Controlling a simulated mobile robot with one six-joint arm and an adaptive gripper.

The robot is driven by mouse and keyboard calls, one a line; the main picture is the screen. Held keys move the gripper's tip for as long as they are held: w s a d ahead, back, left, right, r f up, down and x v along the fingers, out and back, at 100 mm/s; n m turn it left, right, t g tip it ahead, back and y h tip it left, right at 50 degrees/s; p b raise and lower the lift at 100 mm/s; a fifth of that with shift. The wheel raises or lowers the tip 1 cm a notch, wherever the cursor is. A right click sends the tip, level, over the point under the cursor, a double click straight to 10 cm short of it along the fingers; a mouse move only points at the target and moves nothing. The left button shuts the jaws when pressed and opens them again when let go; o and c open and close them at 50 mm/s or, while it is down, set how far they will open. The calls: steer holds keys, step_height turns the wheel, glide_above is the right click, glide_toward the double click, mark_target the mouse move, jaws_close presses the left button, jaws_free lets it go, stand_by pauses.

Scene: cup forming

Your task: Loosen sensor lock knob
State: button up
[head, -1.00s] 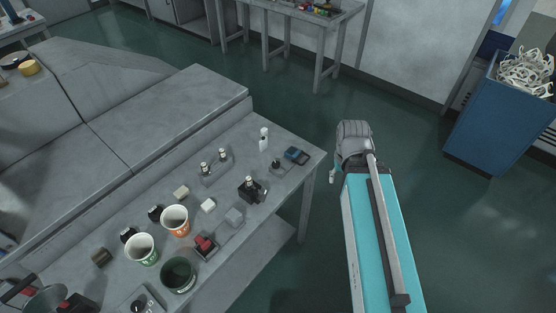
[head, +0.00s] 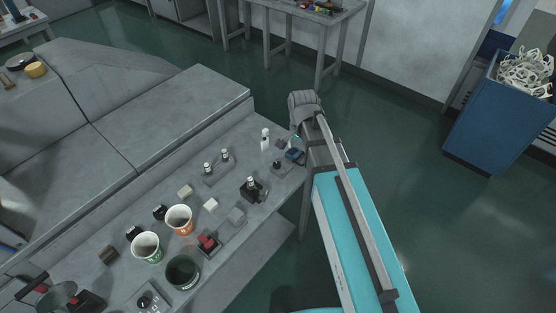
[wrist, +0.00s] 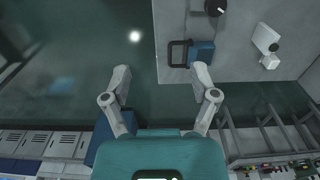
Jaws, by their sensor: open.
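My gripper (wrist: 161,76) is open and empty in the wrist view, its two fingers spread over the dark floor and the table's edge. In the head view my own wrist hides most of it, at the table's far right corner. A dark round knob (wrist: 215,7) on a grey plate is at the top of the wrist view, apart from the fingers. It seems to be the small dark knob (head: 277,163) in the head view. A black block with a pale-topped post (head: 252,188) stands nearer. I cannot tell for certain which part is the sensor lock knob.
A blue block with a dark loop (wrist: 202,54) lies close to the right finger in the picture. Cups (head: 179,219) and small blocks crowd the nearer table. Open floor lies right of the table.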

mark_target(277, 164)
steer(key=w+a+r+m+p, duration=0.1)
steer(key=w+a+m, duration=0.2)
steer(key=a, duration=0.4)
steer(key=shift+w+a+r+m, duration=0.25)
steer(key=shift+w+r+m, duration=0.05)
steer(key=shift+m, duration=0.2)
steer(key=shift+f, duration=0.15)
step_height(277, 164, down, 14)
steer(key=b, duration=1.3)
steer(key=shift+r+b, duration=0.25)
steer(key=shift+b, duration=0.05)
jaws_close()
